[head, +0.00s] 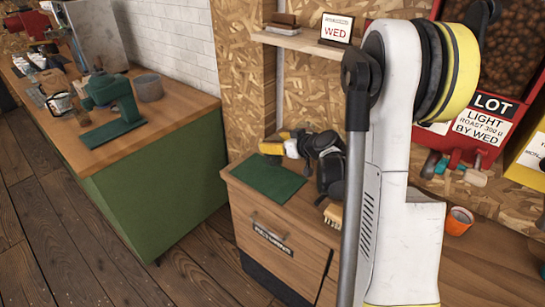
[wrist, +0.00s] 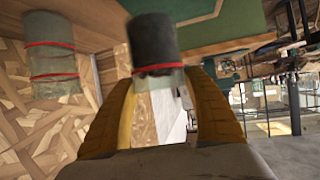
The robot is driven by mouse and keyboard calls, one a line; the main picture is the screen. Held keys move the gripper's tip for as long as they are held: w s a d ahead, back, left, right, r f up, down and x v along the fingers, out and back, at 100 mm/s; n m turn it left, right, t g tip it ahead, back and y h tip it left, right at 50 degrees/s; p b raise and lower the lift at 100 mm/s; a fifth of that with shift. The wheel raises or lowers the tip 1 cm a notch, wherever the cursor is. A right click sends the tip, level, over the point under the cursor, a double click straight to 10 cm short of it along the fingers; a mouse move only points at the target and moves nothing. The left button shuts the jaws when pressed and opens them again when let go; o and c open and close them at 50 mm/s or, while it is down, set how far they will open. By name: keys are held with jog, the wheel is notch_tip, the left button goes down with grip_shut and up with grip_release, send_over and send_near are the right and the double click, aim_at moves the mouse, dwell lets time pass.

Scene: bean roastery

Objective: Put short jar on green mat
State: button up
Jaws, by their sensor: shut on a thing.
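My gripper (wrist: 160,88) is shut on a jar with dark contents, a red band and a clear end (wrist: 153,45). This held jar looks shorter than another red-banded jar (wrist: 50,60) at the left of the wrist view, beside the chipboard wall. The green mat (head: 268,179) lies flat on the wooden cabinet in the head view, with nothing seen on its visible part. It also shows at the top of the wrist view (wrist: 205,30). In the head view my gripper (head: 273,142) is over the mat's far edge, and I cannot make out the held jar clearly there.
A brush (head: 333,215) lies on the cabinet top right of the mat. An orange cup (head: 458,221) stands further right. A shelf with a WED sign (head: 335,29) is above. A green counter (head: 150,185) with a teal machine (head: 110,105) is at the left, across a floor gap.

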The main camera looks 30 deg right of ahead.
jog(key=shift+w+a+f, duration=0.15)
jog(key=shift+w+f, duration=0.05)
jog(key=shift+w, duration=0.1)
jog(key=shift+f+b, duration=0.85)
jog(key=shift+f, duration=1.05)
jog(key=shift+f, duration=0.2)
jog(key=o, duration=1.4)
jog(key=shift+r, duration=0.1)
